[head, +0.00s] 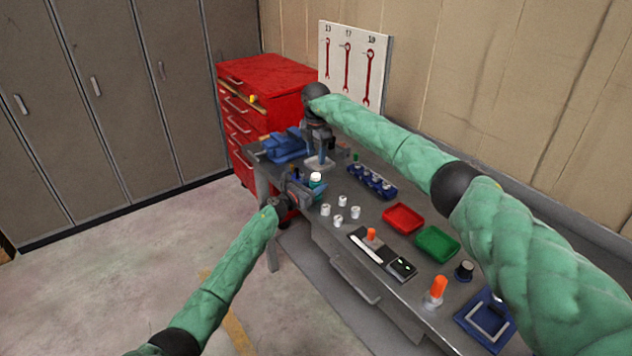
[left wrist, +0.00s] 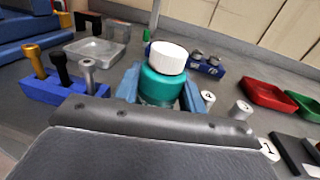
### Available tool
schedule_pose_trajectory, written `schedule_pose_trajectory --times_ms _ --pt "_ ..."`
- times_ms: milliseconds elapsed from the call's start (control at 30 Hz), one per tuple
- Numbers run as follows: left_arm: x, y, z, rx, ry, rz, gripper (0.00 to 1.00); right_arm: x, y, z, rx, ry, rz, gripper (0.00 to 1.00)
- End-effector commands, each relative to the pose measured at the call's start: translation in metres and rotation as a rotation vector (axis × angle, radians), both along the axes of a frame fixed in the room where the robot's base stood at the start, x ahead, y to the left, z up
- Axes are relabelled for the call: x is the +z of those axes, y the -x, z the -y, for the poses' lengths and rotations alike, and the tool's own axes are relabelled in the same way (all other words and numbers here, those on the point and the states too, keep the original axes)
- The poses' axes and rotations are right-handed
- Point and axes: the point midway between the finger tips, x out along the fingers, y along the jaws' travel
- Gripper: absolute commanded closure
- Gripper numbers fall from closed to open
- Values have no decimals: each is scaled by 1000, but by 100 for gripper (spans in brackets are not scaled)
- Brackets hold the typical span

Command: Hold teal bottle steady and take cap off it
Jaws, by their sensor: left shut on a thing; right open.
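The teal bottle (left wrist: 160,87) stands upright with its white cap (left wrist: 168,58) on top, seen close in the left wrist view. It also shows small in the head view (head: 316,180). My left gripper (left wrist: 160,95) is shut on the teal bottle, with a blue finger on each side of its body below the cap. My right gripper (head: 320,158) is open, above and behind the bottle in the head view, apart from the cap. The bottle's lower part is hidden by my left gripper.
Several small white-topped cylinders (head: 340,214) stand right of the bottle. A blue rack (head: 372,182), a red tray (head: 403,217) and a green tray (head: 437,242) lie farther right. A blue vise (head: 284,148) and a clear tray (left wrist: 97,52) are left of or behind it.

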Motion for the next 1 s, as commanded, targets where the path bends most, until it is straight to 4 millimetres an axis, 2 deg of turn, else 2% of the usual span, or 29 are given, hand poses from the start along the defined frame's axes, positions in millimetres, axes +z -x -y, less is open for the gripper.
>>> schedule_pose_trajectory --times_ms 100,200,367,667,1000 --pt "0 0 0 0 1 1 100 -13 6 -5 4 -4 -15 54" --pt "1 0 0 0 1 1 100 -22 12 -18 4 -44 -35 54" --pt "1 0 0 0 1 1 100 -20 13 -29 -38 -89 -35 54" --pt "1 0 0 0 1 1 100 -7 6 -24 -367 -77 -28 54" --pt "1 0 0 0 1 1 100 4 -1 -6 -851 -20 -2 54"
